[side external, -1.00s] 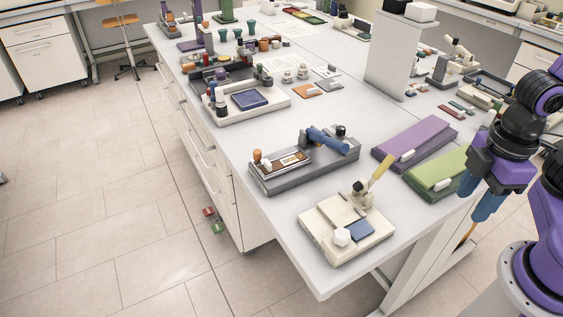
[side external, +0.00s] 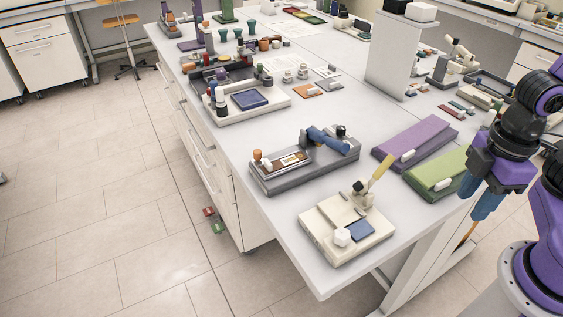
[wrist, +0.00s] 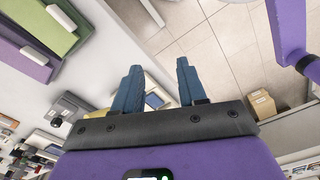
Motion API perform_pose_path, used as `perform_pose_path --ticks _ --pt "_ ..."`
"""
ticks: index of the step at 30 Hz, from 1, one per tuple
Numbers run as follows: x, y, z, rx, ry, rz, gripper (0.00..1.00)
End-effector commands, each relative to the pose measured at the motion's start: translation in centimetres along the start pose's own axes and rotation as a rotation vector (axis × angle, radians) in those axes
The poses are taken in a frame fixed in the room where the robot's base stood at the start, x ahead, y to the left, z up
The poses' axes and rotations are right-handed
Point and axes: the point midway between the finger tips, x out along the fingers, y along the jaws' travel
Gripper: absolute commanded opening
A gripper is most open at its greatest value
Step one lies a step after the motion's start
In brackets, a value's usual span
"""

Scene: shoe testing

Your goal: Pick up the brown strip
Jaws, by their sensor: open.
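My gripper (side external: 487,206) hangs at the right, beside the near right edge of the table, next to the green case. It is open and empty. In the wrist view its two blue fingers (wrist: 158,72) stand apart, with tiled floor and the table edge beyond them. I cannot tell for sure which thing is the brown strip. Small reddish-brown strips (side external: 458,106) lie on the table behind the purple case, well away from my gripper. A thin orange-brown piece (side external: 468,232) shows below my fingers, near the table's leg.
A green case (side external: 440,175) and a purple case (side external: 415,142) lie near my gripper. A cream device with a yellow handle (side external: 345,228) and a grey device with a blue cylinder (side external: 305,160) stand at the table's near end. Small red and green pieces lie on the floor.

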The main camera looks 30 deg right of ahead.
Motion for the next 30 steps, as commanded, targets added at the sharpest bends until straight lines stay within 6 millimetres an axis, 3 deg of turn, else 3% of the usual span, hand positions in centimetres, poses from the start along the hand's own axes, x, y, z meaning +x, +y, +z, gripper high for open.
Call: perform_pose_path --ticks 8,17,26,30 --pt "-0.3 0.0 -0.1 0.000 0.001 0.000 0.41" --pt "-5.3 0.2 -0.4 -0.012 0.002 0.009 0.41" --pt "-3.3 6.3 -4.5 -0.431 -0.168 0.333 0.41" --pt "-3.1 9.0 -8.3 -0.704 -0.278 0.515 0.41"
